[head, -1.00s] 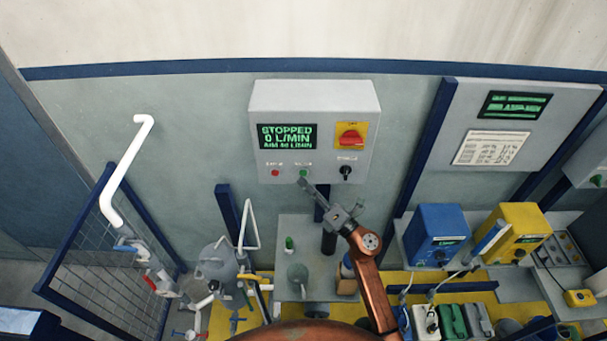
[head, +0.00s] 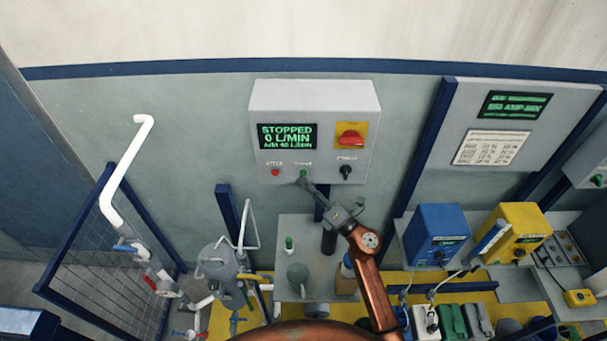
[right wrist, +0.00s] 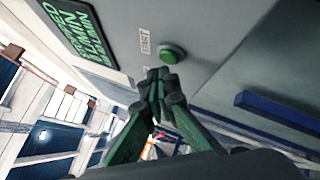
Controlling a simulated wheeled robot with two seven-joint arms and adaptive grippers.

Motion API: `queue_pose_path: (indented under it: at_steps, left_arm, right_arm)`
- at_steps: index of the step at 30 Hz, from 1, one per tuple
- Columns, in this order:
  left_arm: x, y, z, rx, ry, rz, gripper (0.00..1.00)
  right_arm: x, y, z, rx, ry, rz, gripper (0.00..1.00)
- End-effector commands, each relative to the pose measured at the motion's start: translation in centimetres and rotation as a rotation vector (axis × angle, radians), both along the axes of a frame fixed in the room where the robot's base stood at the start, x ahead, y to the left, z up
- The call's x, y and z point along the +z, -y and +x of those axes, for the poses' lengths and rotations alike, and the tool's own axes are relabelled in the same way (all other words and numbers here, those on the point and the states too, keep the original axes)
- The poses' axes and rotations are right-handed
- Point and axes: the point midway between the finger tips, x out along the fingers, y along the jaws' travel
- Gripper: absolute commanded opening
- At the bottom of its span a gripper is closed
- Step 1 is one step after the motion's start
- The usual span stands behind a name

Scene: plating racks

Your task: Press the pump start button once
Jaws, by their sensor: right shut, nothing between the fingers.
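The grey pump control box (head: 262,100) is on the wall. Its display (head: 287,136) reads STOPPED, 0 L/MIN. A green button (head: 303,173) sits low on its front, right of a red button (head: 275,172). My right gripper (head: 302,182) is shut and empty, its tip just below the green button. In the right wrist view the green button (right wrist: 172,53) stands clear of the shut fingertips (right wrist: 159,74), apparently a short gap away; contact cannot be seen. My left gripper is not in view.
A red rotary switch (head: 350,138) on a yellow plate and a black knob (head: 345,172) are on the same box, right of the buttons. Below stand a grey bench (head: 290,228) and a grey tank (head: 220,268).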

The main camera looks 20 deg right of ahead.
Motion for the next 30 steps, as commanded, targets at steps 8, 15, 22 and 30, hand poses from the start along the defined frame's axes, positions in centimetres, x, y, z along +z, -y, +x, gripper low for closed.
queue_pose_path:
  at_steps: [8, 15, 22, 30]
  left_arm:
    - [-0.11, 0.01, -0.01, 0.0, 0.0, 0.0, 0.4]
    - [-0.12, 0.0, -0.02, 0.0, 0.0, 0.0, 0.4]
    - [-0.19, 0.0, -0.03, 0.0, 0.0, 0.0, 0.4]
    - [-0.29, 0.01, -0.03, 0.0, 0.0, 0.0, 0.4]
  right_arm:
    - [0.0, 0.14, 0.46, 0.0, 0.0, -0.001, 0.0]
    - [0.01, 0.14, 0.48, 0.0, 0.0, -0.001, 0.0]
    - [0.03, 0.19, 0.7, 0.0, 0.001, -0.002, 0.0]
    - [0.02, 0.28, 0.99, 0.0, 0.0, -0.001, 0.0]
